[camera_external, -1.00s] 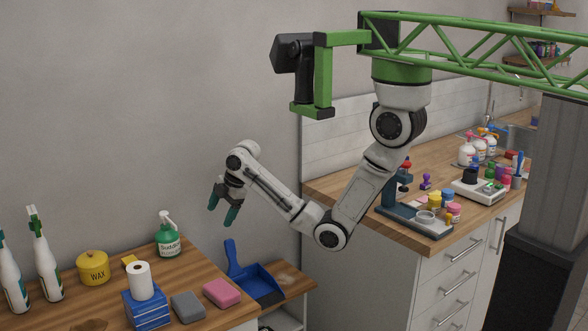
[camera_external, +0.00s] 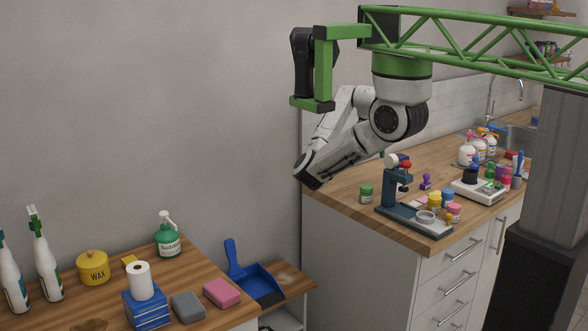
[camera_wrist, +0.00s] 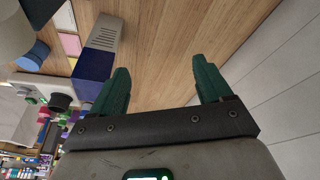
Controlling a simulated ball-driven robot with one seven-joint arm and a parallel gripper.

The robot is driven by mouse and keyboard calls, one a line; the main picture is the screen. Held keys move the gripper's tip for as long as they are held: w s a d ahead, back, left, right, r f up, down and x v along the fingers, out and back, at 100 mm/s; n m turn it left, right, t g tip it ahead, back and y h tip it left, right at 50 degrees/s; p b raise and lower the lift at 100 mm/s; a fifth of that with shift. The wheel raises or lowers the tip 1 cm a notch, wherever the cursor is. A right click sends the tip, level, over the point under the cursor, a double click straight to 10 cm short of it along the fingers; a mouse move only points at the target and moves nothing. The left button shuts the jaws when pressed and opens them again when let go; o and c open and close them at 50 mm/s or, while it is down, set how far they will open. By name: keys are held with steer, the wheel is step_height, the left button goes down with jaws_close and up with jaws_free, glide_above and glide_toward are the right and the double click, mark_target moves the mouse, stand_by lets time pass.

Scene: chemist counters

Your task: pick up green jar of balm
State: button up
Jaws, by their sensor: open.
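The green jar of balm (camera_external: 366,193) stands upright on the wooden counter in the external view, just left of the dark blue press. I cannot make it out for certain in the wrist view. My gripper (camera_wrist: 162,78) is open, with nothing between its two green fingers. Bare wood shows beyond and between the fingers. In the external view my gripper is hidden behind the folded arm, so its distance from the jar cannot be told.
The dark blue press (camera_external: 400,205) stands beside the jar, with coloured small jars (camera_external: 436,203) to its right. A white scale (camera_external: 480,190) and pump bottles (camera_external: 467,153) stand further right. A tiled wall (camera_wrist: 285,90) borders the counter on the right in the wrist view.

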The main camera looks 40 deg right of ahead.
mark_target(366, 186)
steer(key=s+a+f+m+y, duration=0.1)
steer(key=y, duration=0.1)
steer(key=s+a+f+m+g+y, duration=0.1)
steer(key=s+a+f, duration=0.1)
steer(key=shift+s+a+m+y+b, duration=0.1)
steer(key=shift+a+m+y+b, duration=0.2)
steer(key=shift+y+b, duration=0.1)
steer(key=shift+s+a+f+g+y, duration=0.15)
steer(key=shift+s+a+g+y, duration=0.15)
steer(key=shift+a+y, duration=0.1)
steer(key=f, duration=0.5)
steer(key=shift+a, duration=0.3)
steer(key=shift+a+f+p, duration=0.2)
steer(key=shift+f+p, duration=0.5)
steer(key=shift+f, duration=2.1)
steer(key=c, duration=1.1)
